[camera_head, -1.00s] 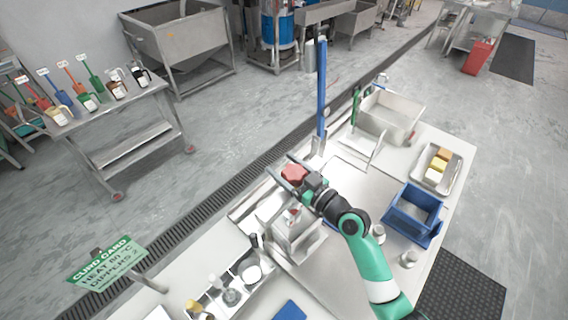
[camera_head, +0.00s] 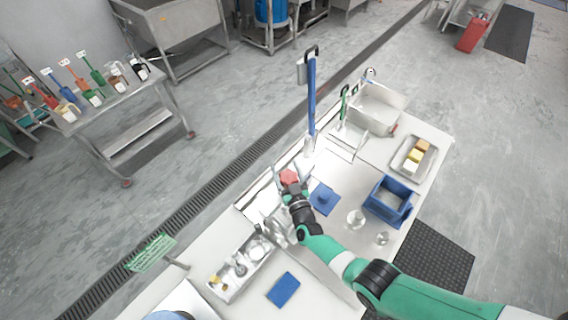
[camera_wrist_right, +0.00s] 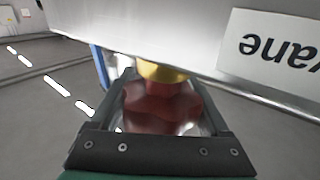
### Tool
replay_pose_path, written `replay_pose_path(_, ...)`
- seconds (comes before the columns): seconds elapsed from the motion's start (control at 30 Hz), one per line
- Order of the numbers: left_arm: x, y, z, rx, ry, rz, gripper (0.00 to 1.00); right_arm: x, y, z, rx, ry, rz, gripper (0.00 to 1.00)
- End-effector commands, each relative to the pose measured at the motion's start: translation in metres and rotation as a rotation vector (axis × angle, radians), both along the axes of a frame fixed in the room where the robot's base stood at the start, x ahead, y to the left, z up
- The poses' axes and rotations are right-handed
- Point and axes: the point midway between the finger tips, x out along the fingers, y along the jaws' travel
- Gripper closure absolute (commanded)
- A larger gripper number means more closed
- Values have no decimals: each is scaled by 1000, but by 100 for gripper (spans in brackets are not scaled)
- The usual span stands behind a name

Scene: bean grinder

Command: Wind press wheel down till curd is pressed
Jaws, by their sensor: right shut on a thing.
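The red press wheel (camera_head: 289,177) shows in the head view at the far edge of the worktable. It fills the middle of the right wrist view (camera_wrist_right: 160,107), with a yellow collar (camera_wrist_right: 160,71) behind it against a grey metal face. My right gripper (camera_head: 286,174) is shut on the red wheel, with a dark jaw on each side of it. My arm and gripper hide much of what lies below the wheel in the head view. I cannot make out any curd or whether it is pressed. My left gripper is not in view.
A blue crate (camera_head: 391,202), a tray of yellowish blocks (camera_head: 426,144) and a steel basin (camera_head: 376,105) stand at the right. A tall blue-handled tool (camera_head: 311,95) rises near the far edge. A tray of small items (camera_head: 222,290) and a blue pad (camera_head: 283,289) lie nearer.

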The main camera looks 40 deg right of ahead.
Motion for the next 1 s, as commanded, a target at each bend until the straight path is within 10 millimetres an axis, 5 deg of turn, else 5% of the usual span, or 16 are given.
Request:
replay_pose_path(0.83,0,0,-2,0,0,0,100,-2,-4,3,-5,-3,-133,76)
replay_pose_path(0.87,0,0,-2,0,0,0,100,-2,-4,3,-5,-3,-133,15)
replay_pose_path(0.93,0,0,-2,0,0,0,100,-2,-4,2,-4,-2,-133,2)
replay_pose_path(1.0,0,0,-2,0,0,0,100,-2,-4,2,-4,-1,-133,0)
